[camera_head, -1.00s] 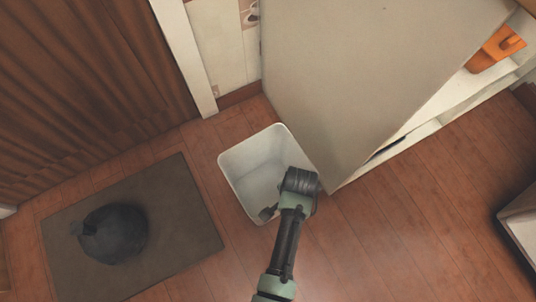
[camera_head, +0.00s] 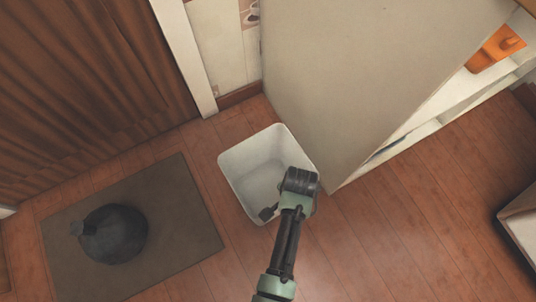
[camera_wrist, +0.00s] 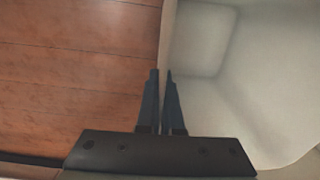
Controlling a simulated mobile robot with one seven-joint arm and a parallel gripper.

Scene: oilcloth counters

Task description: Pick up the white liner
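The white liner (camera_head: 250,165) is an open, box-shaped bin standing on the wooden floor beside the large pale panel. Its pale inside and rim fill the right half of the wrist view (camera_wrist: 235,75). My gripper (camera_wrist: 162,75) is at the near wall of the liner, with one dark finger on each side of the rim. The fingers are close together with the thin wall between them, so it looks shut on the rim. In the head view my wrist hides the liner's right near corner, and a dark finger part shows against its inside.
A dark tied bag (camera_head: 115,234) lies on a grey-brown mat (camera_head: 185,215) at the left. The pale panel (camera_head: 370,70) stands close behind and right of the liner. An orange object (camera_head: 497,50) is on a shelf at upper right. Floor in front is clear.

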